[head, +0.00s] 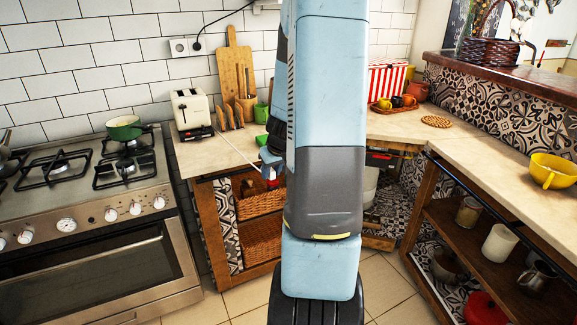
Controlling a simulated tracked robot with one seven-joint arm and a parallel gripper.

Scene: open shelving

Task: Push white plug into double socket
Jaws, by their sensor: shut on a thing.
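The double socket (187,47) is on the white tiled wall above the toaster. Its left outlet looks free, and a black plug with a black cord sits in the right one. My gripper (270,174) is partly hidden behind my own arm, low in front of the counter edge. It is shut at the end of a thin white cord (238,148) that runs from near the toaster (190,110). The white plug in its jaws is too small and too hidden to make out clearly. The gripper is well below and right of the socket, apart from it.
A toast rack (229,117), a wooden cutting board (233,62) and a utensil holder stand on the counter (215,155). The stove (85,200) with a green pot (124,128) is at left. Wall between the socket and counter is mostly clear.

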